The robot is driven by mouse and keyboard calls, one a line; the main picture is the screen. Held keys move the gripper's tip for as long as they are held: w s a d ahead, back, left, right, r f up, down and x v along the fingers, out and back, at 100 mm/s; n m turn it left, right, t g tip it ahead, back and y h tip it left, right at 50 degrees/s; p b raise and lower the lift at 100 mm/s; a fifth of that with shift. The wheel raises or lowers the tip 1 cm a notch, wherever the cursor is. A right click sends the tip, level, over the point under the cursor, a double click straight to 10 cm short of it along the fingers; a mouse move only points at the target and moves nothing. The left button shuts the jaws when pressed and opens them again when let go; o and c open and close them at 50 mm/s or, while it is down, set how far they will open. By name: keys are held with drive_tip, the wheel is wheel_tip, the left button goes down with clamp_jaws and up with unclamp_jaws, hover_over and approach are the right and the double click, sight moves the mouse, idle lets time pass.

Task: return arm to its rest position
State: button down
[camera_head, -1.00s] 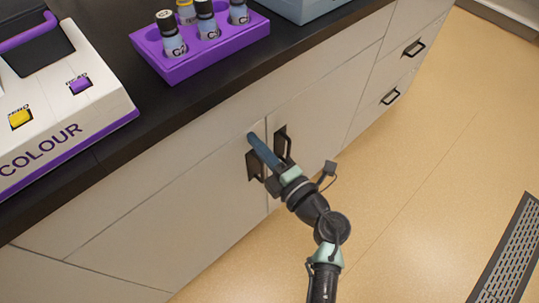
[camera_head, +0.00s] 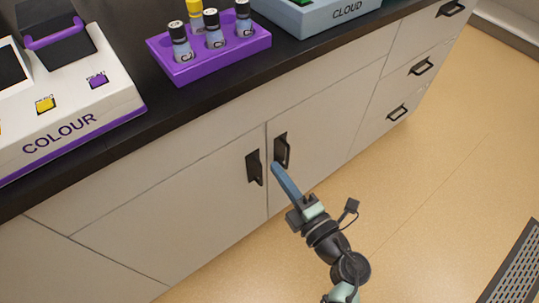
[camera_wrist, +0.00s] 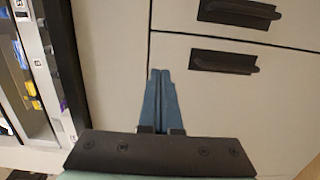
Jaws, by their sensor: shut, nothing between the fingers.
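My gripper (camera_head: 277,168) is in front of the lower cabinet doors, below the worktop. Its blue fingers are together and empty, pointing up toward the two dark door handles. In the wrist view the gripper (camera_wrist: 160,75) shows its two fingers side by side with nothing between them. In the head view the fingertips overlap the lower edge of the right door handle (camera_head: 282,150); I cannot tell whether they touch. The left door handle (camera_head: 255,167) is just left of the fingertips.
A purple rack (camera_head: 222,55) with several vials stands on the dark worktop (camera_head: 140,125). The COLOUR device (camera_head: 75,105) is left of it and the CLOUD device (camera_head: 325,18) right. Drawers with handles (camera_head: 421,66) are at the right. The floor (camera_head: 440,170) there is open, with a grate (camera_head: 520,265).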

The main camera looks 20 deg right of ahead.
drive_tip(key=v, duration=0.5)
drive_tip(key=shift+d+p, duration=0.25)
drive_tip(key=shift+p, duration=0.05)
drive_tip(key=shift+s, duration=0.1)
